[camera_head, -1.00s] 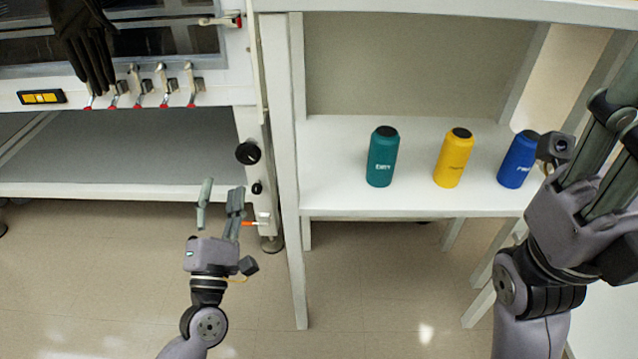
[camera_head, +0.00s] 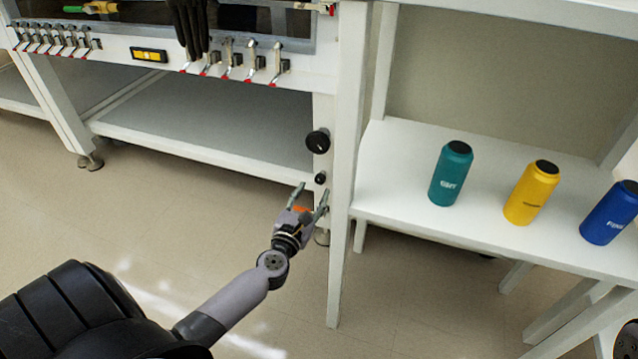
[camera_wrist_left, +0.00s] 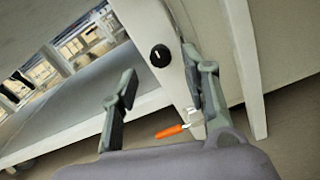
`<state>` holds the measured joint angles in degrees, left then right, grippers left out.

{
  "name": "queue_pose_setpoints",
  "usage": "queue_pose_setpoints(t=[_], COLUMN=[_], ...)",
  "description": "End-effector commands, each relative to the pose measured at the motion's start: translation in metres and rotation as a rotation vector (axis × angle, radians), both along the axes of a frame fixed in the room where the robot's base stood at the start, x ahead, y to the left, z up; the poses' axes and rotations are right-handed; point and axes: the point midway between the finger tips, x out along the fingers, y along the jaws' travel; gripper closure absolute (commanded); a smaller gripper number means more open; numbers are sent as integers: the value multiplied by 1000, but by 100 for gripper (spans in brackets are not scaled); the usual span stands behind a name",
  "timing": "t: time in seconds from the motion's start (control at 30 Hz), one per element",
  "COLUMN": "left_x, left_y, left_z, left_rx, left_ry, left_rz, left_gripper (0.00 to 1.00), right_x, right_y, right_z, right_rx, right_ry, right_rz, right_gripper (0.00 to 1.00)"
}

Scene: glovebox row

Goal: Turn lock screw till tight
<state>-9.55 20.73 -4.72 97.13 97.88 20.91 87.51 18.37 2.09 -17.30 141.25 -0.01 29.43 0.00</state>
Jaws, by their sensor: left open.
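On the front leg of the glovebox stand are a large black knob (camera_head: 318,141) and, below it, a small black knob (camera_head: 320,178). I cannot tell which one is the lock screw. A lever with an orange handle (camera_head: 302,209) sits lower on the leg. My right gripper is out of view.
A white shelf (camera_head: 395,200) on the right carries a teal bottle (camera_head: 451,174), a yellow bottle (camera_head: 531,193) and a blue bottle (camera_head: 609,214). Its front leg (camera_head: 345,180) stands close right of my left gripper. Several toggle clamps (camera_head: 252,62) and a black glove (camera_head: 188,28) are above.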

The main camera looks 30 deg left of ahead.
Motion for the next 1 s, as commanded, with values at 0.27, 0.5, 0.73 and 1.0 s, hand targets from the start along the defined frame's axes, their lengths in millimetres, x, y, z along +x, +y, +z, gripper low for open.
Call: queue_pose_setpoints(t=[0.27,0.5,0.73,1.0], left_x=[44,54,54,54], left_y=[10,13,13,13], left_z=[-1,0,0,0], left_rx=[1,0,0,0], left_ry=[-2,-1,0,0], left_rz=[-1,0,0,0], left_gripper=[57,57,60,78], right_x=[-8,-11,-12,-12], right_y=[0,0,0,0], right_z=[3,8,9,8], right_rx=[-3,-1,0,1], right_ry=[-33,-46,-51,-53], right_rz=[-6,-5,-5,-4], right_gripper=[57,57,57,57])
